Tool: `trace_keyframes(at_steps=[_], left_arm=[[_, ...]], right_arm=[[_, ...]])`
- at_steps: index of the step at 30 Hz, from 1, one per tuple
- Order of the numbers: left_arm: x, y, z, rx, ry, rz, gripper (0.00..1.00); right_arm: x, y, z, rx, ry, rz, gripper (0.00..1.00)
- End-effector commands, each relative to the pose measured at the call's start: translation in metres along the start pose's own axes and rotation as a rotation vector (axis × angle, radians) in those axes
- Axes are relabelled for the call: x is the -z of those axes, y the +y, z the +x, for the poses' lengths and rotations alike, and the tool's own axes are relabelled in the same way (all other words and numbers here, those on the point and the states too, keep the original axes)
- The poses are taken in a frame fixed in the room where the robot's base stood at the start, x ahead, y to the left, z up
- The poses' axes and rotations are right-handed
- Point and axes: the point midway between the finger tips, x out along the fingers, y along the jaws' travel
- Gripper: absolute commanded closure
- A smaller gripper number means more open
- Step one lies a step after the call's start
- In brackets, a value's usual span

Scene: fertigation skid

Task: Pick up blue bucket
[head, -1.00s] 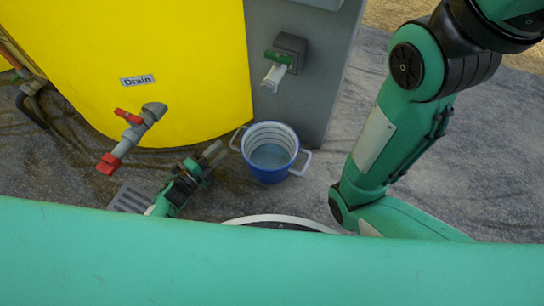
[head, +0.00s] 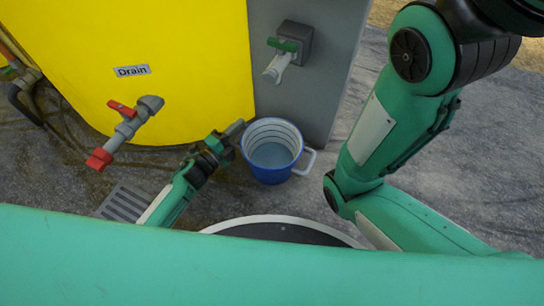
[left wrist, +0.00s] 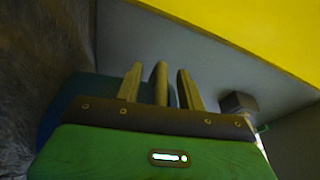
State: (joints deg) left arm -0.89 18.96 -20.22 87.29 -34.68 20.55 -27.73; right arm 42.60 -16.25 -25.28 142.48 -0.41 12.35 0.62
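The blue bucket (head: 270,168) stands upright on the ground, pale inside, with white side handles. My left gripper (head: 233,132) is at its left rim and hides the left handle in the head view. In the left wrist view the two fingers of my left gripper (left wrist: 160,88) are apart, with a narrow upright bar, which looks like the bucket's handle, between them and gaps on both sides. The dark blue bucket wall (left wrist: 88,88) shows behind the fingers. My right arm is at the right of the head view; its gripper is out of view.
A yellow tank (head: 180,60) with a Drain label and a red-handled valve (head: 125,130) stands behind on the left. A grey cabinet (head: 310,90) with a green-handled tap (head: 283,55) is behind the bucket. A floor grate (head: 124,203) lies at left.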

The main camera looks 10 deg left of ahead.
Motion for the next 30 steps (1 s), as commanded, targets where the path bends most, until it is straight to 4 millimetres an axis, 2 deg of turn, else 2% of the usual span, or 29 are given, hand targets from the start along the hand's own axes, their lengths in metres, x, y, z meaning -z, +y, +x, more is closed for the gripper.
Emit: trace_keyframes(at_steps=[3, 5, 9, 10, 30], left_arm=[[0.0000, -0.0004, -0.0002, 0.000, 0.000, 0.000, 0.61], [-0.0001, -0.0003, -0.0003, 0.000, 0.000, 0.000, 0.71], [-0.0001, -0.0002, -0.0004, 0.000, 0.000, 0.000, 0.98], [-0.0001, -0.0002, -0.0004, 0.000, 0.000, 0.000, 1.00], [0.0007, 0.0001, -0.0001, 0.000, 0.001, -0.002, 1.00]], right_arm=[[-0.0003, 0.0001, 0.0003, 0.000, 0.000, 0.000, 0.20], [-0.0001, 0.0002, 0.0000, 0.000, 0.000, -0.001, 0.20], [0.0011, 0.0004, -0.0008, 0.001, 0.001, -0.002, 0.20], [0.0014, 0.0005, -0.0010, 0.001, 0.001, -0.002, 0.20], [0.0035, 0.0007, -0.0011, 0.001, 0.005, -0.003, 0.20]])
